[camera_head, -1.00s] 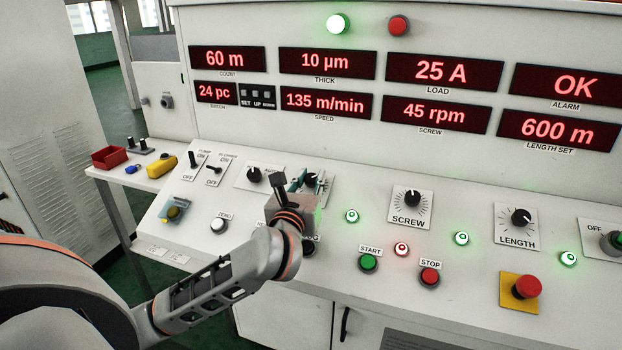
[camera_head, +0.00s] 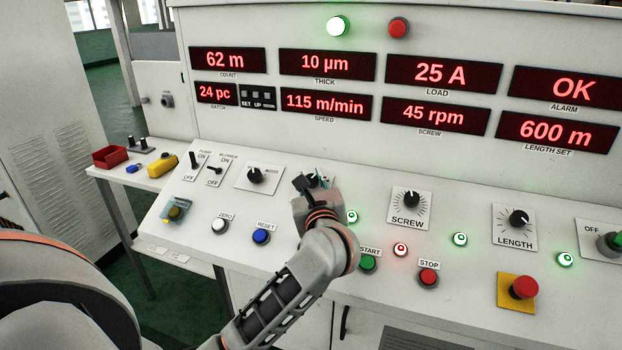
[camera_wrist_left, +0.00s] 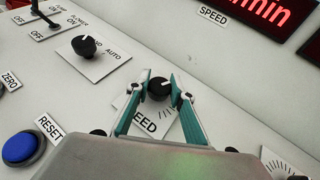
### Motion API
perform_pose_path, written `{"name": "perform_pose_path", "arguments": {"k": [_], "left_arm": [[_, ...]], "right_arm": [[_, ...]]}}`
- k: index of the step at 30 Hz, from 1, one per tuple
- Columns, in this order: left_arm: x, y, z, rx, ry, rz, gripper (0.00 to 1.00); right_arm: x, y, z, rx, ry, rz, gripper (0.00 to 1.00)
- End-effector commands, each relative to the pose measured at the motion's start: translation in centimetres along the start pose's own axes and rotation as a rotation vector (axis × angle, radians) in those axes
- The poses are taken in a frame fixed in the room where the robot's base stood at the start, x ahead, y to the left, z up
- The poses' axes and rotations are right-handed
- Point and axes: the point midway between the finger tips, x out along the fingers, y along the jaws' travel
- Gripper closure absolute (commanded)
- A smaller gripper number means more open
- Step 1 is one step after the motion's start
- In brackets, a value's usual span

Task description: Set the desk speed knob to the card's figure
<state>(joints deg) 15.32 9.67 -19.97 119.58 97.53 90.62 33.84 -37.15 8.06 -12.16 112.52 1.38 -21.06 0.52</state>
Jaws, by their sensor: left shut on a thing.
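My left gripper (camera_wrist_left: 160,92) is shut on the black speed knob (camera_wrist_left: 159,88) in the left wrist view, its teal-lined fingers on either side of it. The knob sits on a white plate whose label is partly covered and reads "EED". In the head view my left gripper (camera_head: 312,184) covers most of the knob and its plate. The speed display (camera_head: 326,102) reads 115 m/min. No card with a figure can be made out. My right gripper is not in view.
A black auto knob (camera_head: 254,175) is left of the gripper. The blue reset button (camera_head: 261,236), green start button (camera_head: 368,263) and red stop button (camera_head: 428,277) are nearer the front. The screw knob (camera_head: 411,198) is to the right.

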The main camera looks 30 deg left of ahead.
Motion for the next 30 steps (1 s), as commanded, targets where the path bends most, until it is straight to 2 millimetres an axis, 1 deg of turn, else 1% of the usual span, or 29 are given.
{"name": "perform_pose_path", "arguments": {"k": [6,15,23,30], "left_arm": [[0.0,-0.1,-0.2,-0.074,0.003,0.141,0.99],[0.0,-0.1,-0.1,-0.134,0.000,0.267,0.99],[0.0,0.0,-0.1,-0.151,0.000,0.302,0.99],[0.0,0.0,0.0,-0.152,0.000,0.304,0.99]], "right_arm": [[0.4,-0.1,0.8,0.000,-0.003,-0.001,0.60],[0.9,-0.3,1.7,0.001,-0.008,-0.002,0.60],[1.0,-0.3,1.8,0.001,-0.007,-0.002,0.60],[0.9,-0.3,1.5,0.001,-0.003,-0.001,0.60]]}}
